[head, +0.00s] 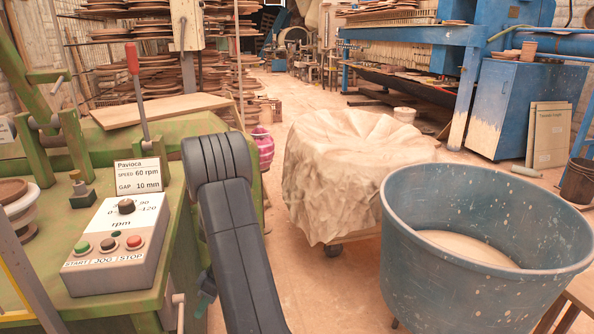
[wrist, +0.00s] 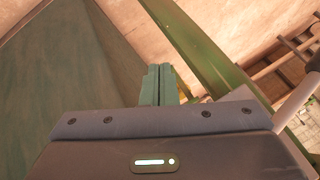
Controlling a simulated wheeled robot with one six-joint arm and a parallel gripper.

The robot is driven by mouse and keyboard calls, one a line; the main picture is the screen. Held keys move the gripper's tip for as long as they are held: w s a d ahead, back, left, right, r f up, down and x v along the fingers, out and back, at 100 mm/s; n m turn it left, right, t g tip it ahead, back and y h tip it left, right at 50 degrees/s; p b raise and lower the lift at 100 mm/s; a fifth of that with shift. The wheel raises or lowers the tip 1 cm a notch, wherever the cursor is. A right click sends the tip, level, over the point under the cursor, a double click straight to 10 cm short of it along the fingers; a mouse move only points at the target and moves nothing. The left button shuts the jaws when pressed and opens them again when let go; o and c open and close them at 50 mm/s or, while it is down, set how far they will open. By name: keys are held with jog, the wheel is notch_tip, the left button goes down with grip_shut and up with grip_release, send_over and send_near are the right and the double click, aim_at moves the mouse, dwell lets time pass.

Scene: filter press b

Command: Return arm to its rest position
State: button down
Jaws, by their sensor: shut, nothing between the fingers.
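My gripper (wrist: 157,72) shows in the wrist view with its two green fingers together, shut and empty. Around it in that view are a dark green surface at left, a green bar running diagonally and a pale floor behind. In the head view my dark grey arm stands in the middle foreground, bent at the top, just right of the green machine (head: 88,312). A small teal part shows low beside the arm; most of the gripper is hidden there.
A grey control box (head: 118,245) with a dial and buttons sits on the green machine, beside a red-handled lever (head: 137,95). A large blue tub (head: 440,290) and a cloth-covered bin (head: 330,175) stand to the right.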

jog(key=w+f+p+v, duration=0.1)
jog(key=w+v, duration=0.1)
jog(key=v, duration=0.8)
jog(key=shift+w, duration=0.1)
